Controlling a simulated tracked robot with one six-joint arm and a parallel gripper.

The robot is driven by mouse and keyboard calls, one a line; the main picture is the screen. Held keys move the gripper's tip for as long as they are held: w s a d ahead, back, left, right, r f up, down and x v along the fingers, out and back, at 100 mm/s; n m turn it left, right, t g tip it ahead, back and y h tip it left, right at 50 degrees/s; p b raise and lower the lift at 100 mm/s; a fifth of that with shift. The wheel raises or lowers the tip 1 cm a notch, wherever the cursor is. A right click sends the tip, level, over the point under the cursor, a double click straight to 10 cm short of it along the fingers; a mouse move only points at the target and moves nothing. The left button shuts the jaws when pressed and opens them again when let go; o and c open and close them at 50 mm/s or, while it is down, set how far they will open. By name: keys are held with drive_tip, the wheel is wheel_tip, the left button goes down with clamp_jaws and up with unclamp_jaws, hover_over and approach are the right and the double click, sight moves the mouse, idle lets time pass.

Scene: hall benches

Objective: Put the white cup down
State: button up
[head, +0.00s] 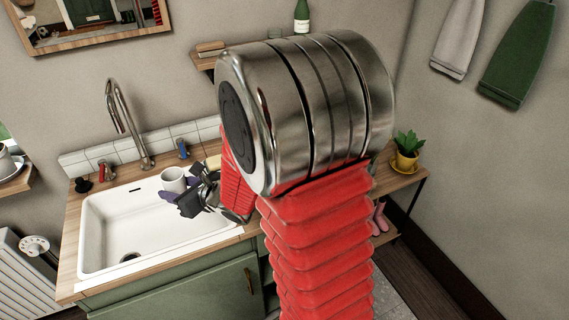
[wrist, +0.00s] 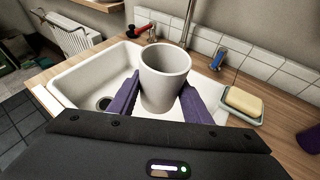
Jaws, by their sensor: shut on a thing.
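The white cup (wrist: 163,82) is upright between the two purple fingers of my gripper (wrist: 155,100) in the wrist view. The gripper is shut on it. In the head view, the cup (head: 174,180) shows above the right part of the white sink (head: 105,235), with my gripper (head: 185,193) at its right side. The cup's underside and any gap below it are hidden, so I cannot tell how high it is above the sink.
A chrome tap (head: 127,125) stands behind the sink, with red (head: 106,170) and blue (head: 182,149) handles. A soap bar (wrist: 243,102) sits in a dish right of the cup. The sink's left part is empty. A potted plant (head: 407,152) stands at the right.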

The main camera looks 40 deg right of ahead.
drive_tip(key=s+d+m+h, duration=0.3)
drive_tip(key=s+d, duration=0.1)
drive_tip(key=d, duration=1.3)
drive_tip(key=s+d+r+m+h, duration=0.1)
drive_tip(key=s+d+h, duration=0.3)
drive_tip(key=d, duration=1.4)
drive_tip(key=shift+s+d+m+h, duration=0.35)
drive_tip(key=shift+s+m, duration=0.4)
drive_tip(key=shift+m, duration=0.15)
drive_tip(key=shift+f, duration=2.95)
drive_tip(key=shift+f, duration=2.05)
drive_tip(key=shift+f, duration=0.15)
drive_tip(key=o, duration=1.1)
